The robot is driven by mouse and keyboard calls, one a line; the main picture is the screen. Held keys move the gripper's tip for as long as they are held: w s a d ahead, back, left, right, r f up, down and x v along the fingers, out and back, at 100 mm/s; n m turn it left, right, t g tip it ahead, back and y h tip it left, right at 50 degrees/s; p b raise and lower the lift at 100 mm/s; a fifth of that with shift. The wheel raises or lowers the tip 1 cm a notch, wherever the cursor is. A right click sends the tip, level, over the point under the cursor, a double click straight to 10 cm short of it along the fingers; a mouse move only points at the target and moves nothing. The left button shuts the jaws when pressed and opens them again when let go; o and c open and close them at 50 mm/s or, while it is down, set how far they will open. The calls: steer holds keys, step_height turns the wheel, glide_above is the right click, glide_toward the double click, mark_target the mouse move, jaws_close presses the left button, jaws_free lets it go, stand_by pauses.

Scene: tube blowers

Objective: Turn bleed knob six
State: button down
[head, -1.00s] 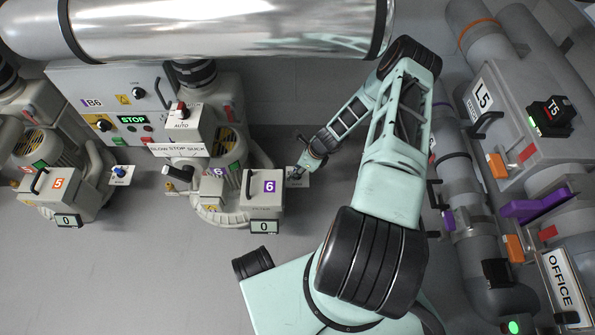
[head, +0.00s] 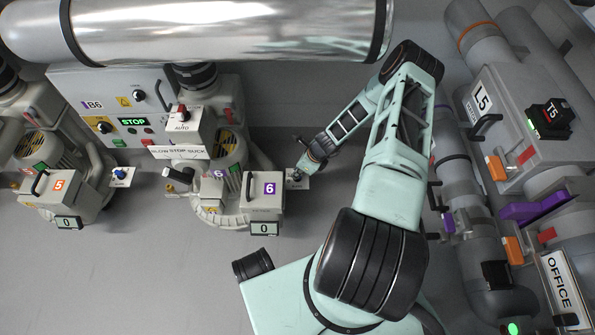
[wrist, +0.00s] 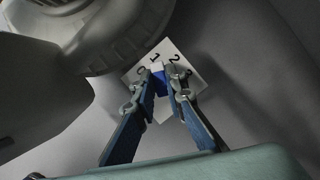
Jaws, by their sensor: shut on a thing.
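Bleed knob six is a small blue knob (wrist: 159,84) on a white dial plate (wrist: 185,97) in the wrist view. The plate is printed with 0, 1, 2 and 3 around the knob. My gripper (wrist: 162,76) is shut on the knob, one blue-grey finger on each side, and the fingers hide most of it. In the head view, my gripper (head: 298,172) is at the white plate (head: 302,183), just right of the box marked 6 (head: 262,204). The knob is hidden there, and its exact pointing is hard to tell.
A similar blue knob (head: 119,174) stands beside the box marked 5 (head: 50,190). Pipes and the L5 unit (head: 490,100) are right of my arm. Open floor lies below.

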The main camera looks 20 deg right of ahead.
steer(key=m+h+p, duration=0.1)
steer(key=m, duration=0.2)
steer(key=shift+s+a+m+t, duration=0.1)
steer(key=shift+m+t, duration=0.2)
steer(key=shift+m, duration=0.1)
steer(key=shift+m+h+p, duration=0.8)
steer(key=shift+m+p, duration=0.15)
steer(key=shift+m, duration=1.05)
steer(key=shift+t, duration=0.3)
steer(key=c, duration=2)
jaws_free()
steer(key=shift+o, duration=0.2)
steer(key=shift+r, duration=0.1)
steer(key=v, duration=1.1)
steer(key=shift+r, duration=0.4)
